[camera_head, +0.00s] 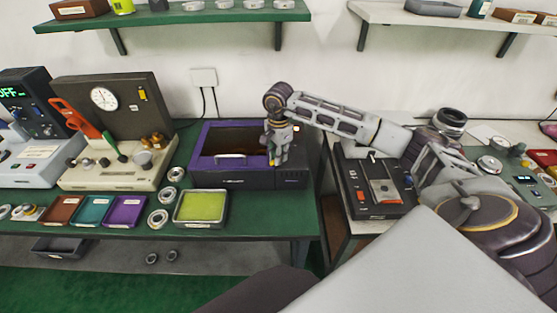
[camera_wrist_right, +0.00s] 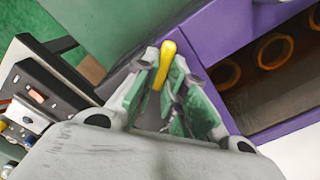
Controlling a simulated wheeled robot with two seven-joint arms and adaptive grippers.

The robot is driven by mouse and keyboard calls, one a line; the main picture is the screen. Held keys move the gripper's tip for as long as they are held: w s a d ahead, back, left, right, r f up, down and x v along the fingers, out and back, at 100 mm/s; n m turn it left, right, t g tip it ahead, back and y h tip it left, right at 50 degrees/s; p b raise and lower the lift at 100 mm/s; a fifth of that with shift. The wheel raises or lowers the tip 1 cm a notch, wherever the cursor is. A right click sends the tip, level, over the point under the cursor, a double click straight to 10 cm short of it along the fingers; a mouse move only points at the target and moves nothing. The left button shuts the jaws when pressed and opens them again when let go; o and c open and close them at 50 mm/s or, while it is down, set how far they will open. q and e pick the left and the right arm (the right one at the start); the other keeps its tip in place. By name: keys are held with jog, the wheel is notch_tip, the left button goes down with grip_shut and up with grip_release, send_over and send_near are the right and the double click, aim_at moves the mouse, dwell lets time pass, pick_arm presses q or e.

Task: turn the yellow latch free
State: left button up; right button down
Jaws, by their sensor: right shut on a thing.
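The yellow latch (camera_wrist_right: 167,62) sticks out between the green-padded fingers of my right gripper (camera_wrist_right: 160,80) in the wrist view. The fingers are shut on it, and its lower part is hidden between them. In the head view my right gripper (camera_head: 277,150) points down at the front right of the purple-framed box (camera_head: 196,165), and only a sliver of yellow shows by its fingertips. The box has a dark window, and orange rings (camera_wrist_right: 271,50) show behind it in the wrist view. My left gripper is not in view.
A green-filled tray (camera_head: 201,207) and several metal rings (camera_head: 158,218) lie left of and in front of the box on the green table. A dark device (camera_head: 376,190) with red buttons stands on the right table, under my right arm. Shelves hang above.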

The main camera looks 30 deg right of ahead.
jog(key=shift+f+n+b, duration=0.1)
jog(key=shift+n+b, duration=0.2)
jog(key=shift+n, duration=0.1)
jog(key=n+b, duration=0.3)
jog(key=n, duration=0.1)
jog(key=shift+n, duration=0.3)
jog(key=shift+n+b, duration=0.95)
jog(key=shift+n, duration=0.25)
jog(key=shift+d+n+b, duration=0.1)
jog(key=shift+n+b, duration=0.35)
jog(key=shift+n, duration=0.95)
jog(key=c, duration=1.5)
grip_release()
jog(key=shift+s, duration=0.1)
jog(key=shift+r, duration=1.1)
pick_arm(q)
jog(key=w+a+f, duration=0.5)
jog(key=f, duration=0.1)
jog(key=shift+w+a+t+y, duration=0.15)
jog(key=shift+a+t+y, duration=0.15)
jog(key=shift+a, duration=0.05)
pick_arm(e)
notch_tip(320, 180, up, 10)
jog(key=shift+r, duration=0.1)
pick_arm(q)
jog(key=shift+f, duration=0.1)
